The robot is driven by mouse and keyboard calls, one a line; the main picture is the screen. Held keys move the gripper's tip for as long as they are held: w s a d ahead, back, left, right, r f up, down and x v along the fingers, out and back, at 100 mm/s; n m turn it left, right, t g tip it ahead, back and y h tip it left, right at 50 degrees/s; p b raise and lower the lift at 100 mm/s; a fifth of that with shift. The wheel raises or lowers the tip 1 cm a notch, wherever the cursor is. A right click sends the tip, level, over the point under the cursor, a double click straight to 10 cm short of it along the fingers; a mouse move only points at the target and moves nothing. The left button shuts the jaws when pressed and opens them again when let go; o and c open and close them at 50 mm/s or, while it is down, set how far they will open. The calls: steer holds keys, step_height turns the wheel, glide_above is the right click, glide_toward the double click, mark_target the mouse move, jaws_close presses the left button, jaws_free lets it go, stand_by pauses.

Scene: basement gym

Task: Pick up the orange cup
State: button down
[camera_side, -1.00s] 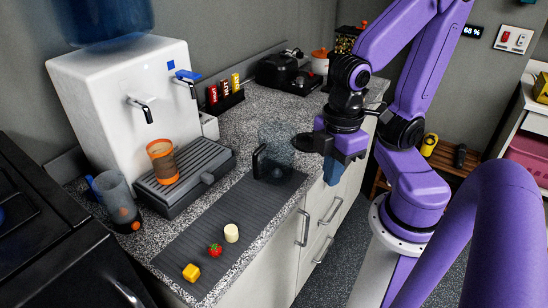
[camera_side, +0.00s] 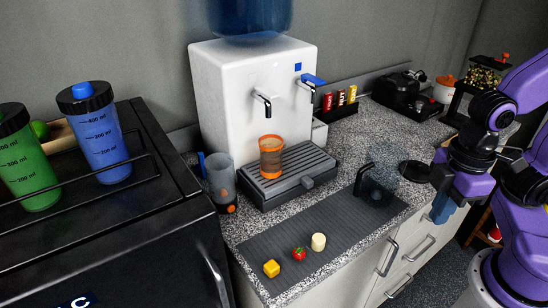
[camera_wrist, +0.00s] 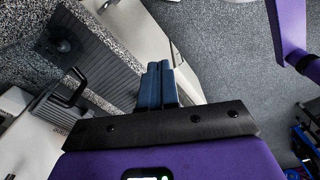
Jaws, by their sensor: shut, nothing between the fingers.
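The orange cup (camera_side: 271,160) is see-through and stands upright on the grey drip tray (camera_side: 318,185) of the white water dispenser (camera_side: 230,85). I do not make it out in the wrist view. My gripper (camera_side: 443,208) is at the right in the side view, past the counter's front edge and well away from the cup. Its blue fingers are together and empty, and they show in the wrist view (camera_wrist: 158,85) above the cabinet front and floor.
A clear jug (camera_side: 377,187) with a black handle stands between my gripper and the tray. A grey mat (camera_side: 330,235) carries a yellow cube (camera_side: 271,268), a strawberry (camera_side: 299,254) and a pale cylinder (camera_side: 318,242). A clear mug (camera_side: 221,180) stands left of the tray.

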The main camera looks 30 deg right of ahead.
stand_by(0.3)
steer(key=shift+c, duration=1.1)
jaws_free()
steer(key=shift+r, duration=0.1)
